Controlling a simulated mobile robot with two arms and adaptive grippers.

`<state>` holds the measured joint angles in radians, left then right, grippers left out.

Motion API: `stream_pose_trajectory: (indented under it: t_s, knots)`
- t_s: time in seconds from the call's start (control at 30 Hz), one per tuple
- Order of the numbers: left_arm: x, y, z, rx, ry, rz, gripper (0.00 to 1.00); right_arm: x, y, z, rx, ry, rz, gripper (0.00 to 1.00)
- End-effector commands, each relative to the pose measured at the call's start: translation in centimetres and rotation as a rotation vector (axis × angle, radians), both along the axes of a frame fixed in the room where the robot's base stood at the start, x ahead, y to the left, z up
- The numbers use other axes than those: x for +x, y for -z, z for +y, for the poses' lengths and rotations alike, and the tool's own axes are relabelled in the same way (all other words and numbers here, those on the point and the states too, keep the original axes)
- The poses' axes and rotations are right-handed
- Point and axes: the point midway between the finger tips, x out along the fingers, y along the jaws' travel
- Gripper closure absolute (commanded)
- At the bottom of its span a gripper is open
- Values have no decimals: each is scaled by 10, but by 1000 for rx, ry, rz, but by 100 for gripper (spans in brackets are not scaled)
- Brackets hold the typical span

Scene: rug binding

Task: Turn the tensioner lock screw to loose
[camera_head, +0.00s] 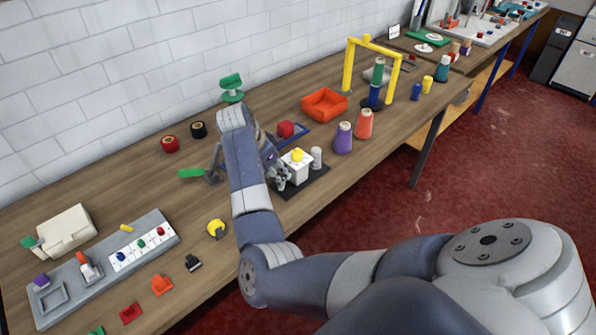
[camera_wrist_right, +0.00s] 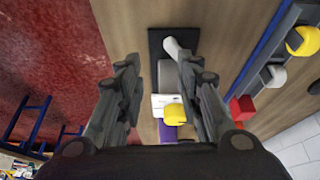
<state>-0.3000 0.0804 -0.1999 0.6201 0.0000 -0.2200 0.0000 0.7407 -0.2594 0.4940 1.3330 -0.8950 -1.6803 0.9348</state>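A white block (camera_head: 293,171) with a yellow knob (camera_head: 297,155) on top stands on a dark base plate (camera_head: 316,184). The knob may be the tensioner lock screw; I cannot tell its setting. In the right wrist view the yellow knob (camera_wrist_right: 175,114) and marked white block (camera_wrist_right: 158,101) lie between the fingers, lower in the picture than the fingertips. My right gripper (camera_wrist_right: 159,63) is open, with no finger visibly closed on the knob. In the head view it (camera_head: 277,173) is beside the block's left side, partly hidden by my arm. My left gripper is not in view.
A white cylinder (camera_head: 316,157) stands beside the block on the same base. A red cube (camera_head: 286,129) on a blue frame is behind it. Purple (camera_head: 343,138) and orange (camera_head: 364,124) cones stand to the right. A green-handled lever (camera_head: 191,173) is to the left.

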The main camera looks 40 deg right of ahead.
Motion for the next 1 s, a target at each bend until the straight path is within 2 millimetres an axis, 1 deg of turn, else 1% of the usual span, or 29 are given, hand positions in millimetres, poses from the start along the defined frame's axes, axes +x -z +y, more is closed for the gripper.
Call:
stream_pose_trajectory:
  t_s: [0.03,0.2,0.5,0.77,1.0]
  knots:
    - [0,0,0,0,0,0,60,-8,6,-6,-10,-15,5,67]
    - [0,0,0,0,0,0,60,-28,24,-17,-28,-88,16,67]
    - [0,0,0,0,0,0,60,-63,47,-27,-64,-247,35,67]
    - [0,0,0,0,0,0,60,-95,62,-25,-90,-411,59,67]
    - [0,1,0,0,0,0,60,-123,76,-13,-106,-590,82,67]
